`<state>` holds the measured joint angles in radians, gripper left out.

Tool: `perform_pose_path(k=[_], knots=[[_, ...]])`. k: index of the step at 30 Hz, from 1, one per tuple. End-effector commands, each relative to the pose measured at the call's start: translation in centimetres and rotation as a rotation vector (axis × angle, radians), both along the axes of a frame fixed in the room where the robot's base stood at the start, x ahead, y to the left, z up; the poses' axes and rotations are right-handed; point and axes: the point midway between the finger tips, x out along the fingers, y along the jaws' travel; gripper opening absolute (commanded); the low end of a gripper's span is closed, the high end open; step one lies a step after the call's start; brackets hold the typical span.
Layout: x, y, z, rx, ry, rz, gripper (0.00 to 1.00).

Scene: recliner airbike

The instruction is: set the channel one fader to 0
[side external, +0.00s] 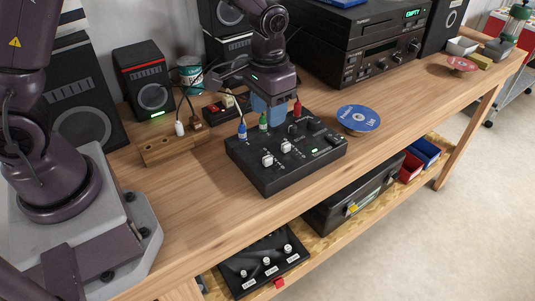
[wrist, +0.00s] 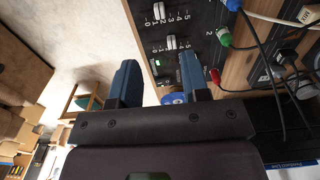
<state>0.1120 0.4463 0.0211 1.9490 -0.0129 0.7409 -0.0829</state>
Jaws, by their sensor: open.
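A black mixer (side external: 325,158) lies on the wooden bench below my gripper. It has two pale fader caps: the left one (side external: 267,160), beside the blue plug, and one to its right (side external: 286,146). The wrist view shows both caps on numbered scales, at the top edge (wrist: 158,11) and lower down (wrist: 171,43). Channel labels are too small to be sure of; the left fader appears to be channel one. My gripper (side external: 267,112) is above the mixer's back part, its blue fingers (wrist: 160,78) apart with nothing between them. Neither fader is between the fingers.
Blue (side external: 242,129), green (side external: 263,122) and red (side external: 297,109) plugs stand along the mixer's back edge, with cables behind. A wooden block (side external: 160,148) is to the left. A disc (side external: 358,118) lies to the right. The bench front is clear.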

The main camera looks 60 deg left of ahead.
Motion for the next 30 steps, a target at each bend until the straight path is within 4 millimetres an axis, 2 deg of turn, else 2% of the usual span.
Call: perform_pose_path(k=[5, 12, 18, 24, 30], knots=[[-0.3, 0.0, -2.9, 0.001, 0.011, 0.001, 0.43], [-0.3, 0.0, -8.0, 0.001, 0.012, 0.001, 0.43], [-0.2, 0.0, -11.1, 0.000, 0.008, 0.001, 0.43], [-0.2, 0.0, -12.4, 0.000, 0.005, 0.001, 0.43], [-0.2, 0.0, -12.5, 0.000, 0.005, 0.001, 0.43]])
